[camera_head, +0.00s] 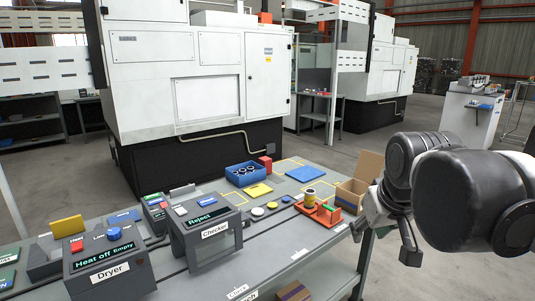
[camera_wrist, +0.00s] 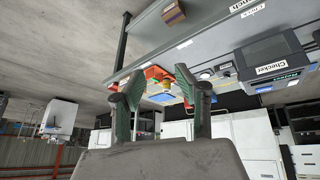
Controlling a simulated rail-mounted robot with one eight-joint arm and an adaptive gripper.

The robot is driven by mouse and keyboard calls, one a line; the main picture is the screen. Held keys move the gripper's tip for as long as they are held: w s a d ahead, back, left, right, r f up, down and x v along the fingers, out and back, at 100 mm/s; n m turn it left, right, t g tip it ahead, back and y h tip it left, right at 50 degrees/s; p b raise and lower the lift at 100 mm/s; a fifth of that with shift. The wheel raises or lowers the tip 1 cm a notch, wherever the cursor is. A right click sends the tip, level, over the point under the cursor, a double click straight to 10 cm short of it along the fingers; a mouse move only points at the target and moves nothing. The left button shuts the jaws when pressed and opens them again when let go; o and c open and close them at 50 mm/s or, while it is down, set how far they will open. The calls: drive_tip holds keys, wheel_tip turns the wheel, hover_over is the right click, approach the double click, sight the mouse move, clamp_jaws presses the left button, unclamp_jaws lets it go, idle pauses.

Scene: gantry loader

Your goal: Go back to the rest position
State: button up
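My gripper (camera_head: 384,243) hangs at the right of the head view, in front of the table's right end and beside the open cardboard box (camera_head: 362,181). In the wrist view my gripper (camera_wrist: 159,75) shows two fingers spread well apart with nothing held between them. That view is upside down, with the workbench at the top. The grey workbench (camera_head: 290,251) runs below and left of my gripper. My gripper appears clear of the bench and its items. My arm covers part of the right side of the head view.
An orange fixture (camera_head: 325,213) holds a yellow-banded spool (camera_head: 309,197). The blue bin (camera_head: 244,174), Checker (camera_head: 205,236) and Dryer (camera_head: 108,268) stand further left. A large white machine (camera_head: 200,75) stands behind. Open floor lies beyond the bench's right end.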

drive_tip(key=s+f+m+t, duration=0.1)
drive_tip(key=s+f, duration=0.8)
drive_tip(key=s, duration=0.2)
drive_tip(key=shift+s+a, duration=0.25)
drive_tip(key=shift+a, duration=0.1)
